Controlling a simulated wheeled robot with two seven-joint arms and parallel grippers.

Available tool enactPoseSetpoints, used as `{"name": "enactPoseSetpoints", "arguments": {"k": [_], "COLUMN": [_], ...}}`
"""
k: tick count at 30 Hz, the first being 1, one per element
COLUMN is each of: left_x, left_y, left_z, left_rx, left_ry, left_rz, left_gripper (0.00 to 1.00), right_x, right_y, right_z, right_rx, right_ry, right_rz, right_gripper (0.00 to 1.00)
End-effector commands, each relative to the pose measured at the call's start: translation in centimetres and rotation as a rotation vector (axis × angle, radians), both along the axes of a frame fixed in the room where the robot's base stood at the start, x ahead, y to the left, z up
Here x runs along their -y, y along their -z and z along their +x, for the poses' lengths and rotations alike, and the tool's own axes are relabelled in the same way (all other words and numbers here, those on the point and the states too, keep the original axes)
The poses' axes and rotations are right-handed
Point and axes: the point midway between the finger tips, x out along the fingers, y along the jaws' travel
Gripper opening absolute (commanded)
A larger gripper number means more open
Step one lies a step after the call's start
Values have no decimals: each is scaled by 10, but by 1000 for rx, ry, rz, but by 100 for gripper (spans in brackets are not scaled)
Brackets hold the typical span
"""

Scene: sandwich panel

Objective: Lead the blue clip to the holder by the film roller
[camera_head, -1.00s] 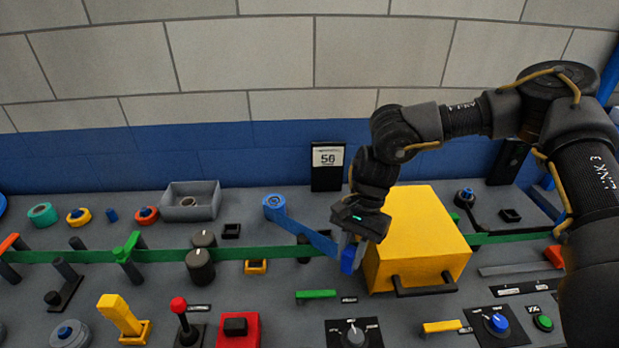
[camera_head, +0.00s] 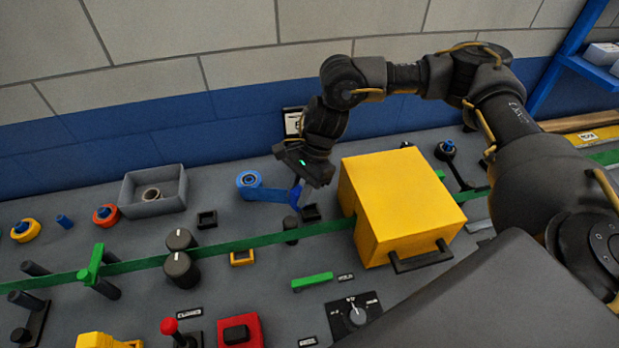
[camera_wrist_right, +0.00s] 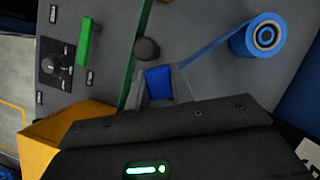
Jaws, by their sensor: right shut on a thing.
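My right gripper (camera_head: 299,190) is shut on the blue clip (camera_head: 296,198), just right of the blue film roll (camera_head: 249,180). The clip also shows between the fingers in the right wrist view (camera_wrist_right: 158,84). A short blue film strip (camera_head: 268,194) runs from the roll to the clip; the roll also shows in the wrist view (camera_wrist_right: 265,37). One small black square holder (camera_head: 207,219) stands left of the roll. Another (camera_head: 311,212) lies right beside the clip, behind the green band; I cannot tell whether they touch. My left gripper is out of view.
The green band (camera_head: 220,247) crosses the panel and passes the yellow box (camera_head: 395,205) right of my gripper. A short dark post (camera_head: 290,229) stands close in front of the clip. A grey tray (camera_head: 152,193) is farther left.

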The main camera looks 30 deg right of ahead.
Motion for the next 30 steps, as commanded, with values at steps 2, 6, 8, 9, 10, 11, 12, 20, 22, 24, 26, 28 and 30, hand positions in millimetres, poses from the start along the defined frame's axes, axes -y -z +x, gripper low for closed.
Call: {"name": "enactPoseSetpoints", "arguments": {"k": [2,6,8,9,10,11,12,20,22,24,26,28,30], "left_x": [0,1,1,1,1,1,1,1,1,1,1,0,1], "left_y": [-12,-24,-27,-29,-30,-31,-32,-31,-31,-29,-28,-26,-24], "left_z": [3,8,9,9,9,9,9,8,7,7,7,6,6], "left_rx": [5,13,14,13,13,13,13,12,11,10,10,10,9], "left_ry": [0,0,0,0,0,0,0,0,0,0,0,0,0], "left_rz": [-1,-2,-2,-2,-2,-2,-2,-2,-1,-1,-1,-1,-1], "left_gripper": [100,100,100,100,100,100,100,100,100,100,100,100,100], "right_x": [2,15,22,27,30,33,36,42,41,41,41,41,41], "right_y": [1,9,12,14,15,16,17,21,22,24,27,32,37], "right_z": [3,11,14,16,16,17,18,20,19,19,19,20,19], "right_rx": [-10,-19,-24,-25,-27,-26,-28,-28,-27,-28,-28,-29,-28], "right_ry": [99,292,364,406,432,456,479,523,522,522,522,523,522], "right_rz": [5,0,-5,-8,-11,-13,-14,-20,-20,-20,-20,-20,-20], "right_gripper": [0,0,0,0,0,0,0,0,0,0,0,0,0]}}
